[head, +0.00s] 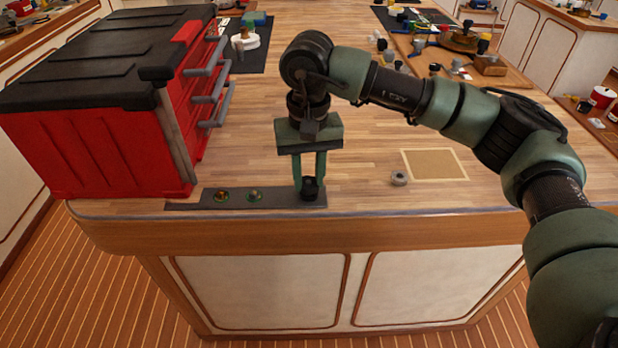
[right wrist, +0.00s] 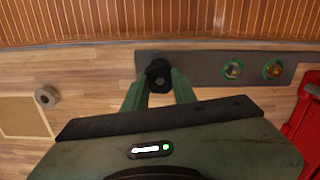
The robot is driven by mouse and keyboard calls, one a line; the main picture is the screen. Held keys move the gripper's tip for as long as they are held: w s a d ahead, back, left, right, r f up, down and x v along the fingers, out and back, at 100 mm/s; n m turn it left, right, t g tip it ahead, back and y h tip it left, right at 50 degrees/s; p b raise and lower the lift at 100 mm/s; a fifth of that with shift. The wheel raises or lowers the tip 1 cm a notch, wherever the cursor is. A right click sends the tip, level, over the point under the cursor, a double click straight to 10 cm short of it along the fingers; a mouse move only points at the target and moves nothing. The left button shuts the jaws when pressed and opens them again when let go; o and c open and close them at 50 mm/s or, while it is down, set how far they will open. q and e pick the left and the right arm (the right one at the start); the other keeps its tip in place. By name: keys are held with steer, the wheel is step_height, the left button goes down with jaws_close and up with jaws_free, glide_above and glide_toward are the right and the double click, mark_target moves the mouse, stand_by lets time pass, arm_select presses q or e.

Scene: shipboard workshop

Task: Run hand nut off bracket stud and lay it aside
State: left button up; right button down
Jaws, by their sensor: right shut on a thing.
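The bracket is a flat dark grey plate (head: 285,201) along the front edge of the bench; it also shows in the right wrist view (right wrist: 195,65). A black hand nut (head: 310,188) is at its right end in the head view, and it shows between the fingertips in the right wrist view (right wrist: 158,73). My right gripper (head: 310,184) points down from above and is shut on the nut. The stud is hidden by the nut and fingers. My left gripper is not in view.
A red toolbox (head: 90,150) with a black lid stands left. A small grey ring-shaped part (head: 399,178) lies beside a tan, pale-bordered square (head: 434,164) on the right. The plate has two round green-rimmed fittings (head: 222,196). Bench between is clear; tools lie at the back.

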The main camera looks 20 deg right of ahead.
steer(key=shift+w+n+b, duration=0.2)
steer(key=shift+n+b, duration=0.4)
steer(key=shift+n, duration=0.6)
steer(key=shift+r+n, duration=0.15)
steer(key=shift+n, duration=0.15)
steer(key=c, duration=1.4)
jaws_free()
steer(key=shift+c, duration=0.2)
steer(key=o, duration=0.4)
steer(key=shift+w+f, duration=0.15)
steer(key=shift+f, duration=0.05)
steer(key=shift+s+m+b, duration=0.2)
steer(key=shift+m+b, duration=0.1)
steer(key=shift+m, duration=0.3)
steer(key=m, duration=0.2)
steer(key=shift+d+m, duration=0.15)
steer(key=shift+m, duration=0.15)
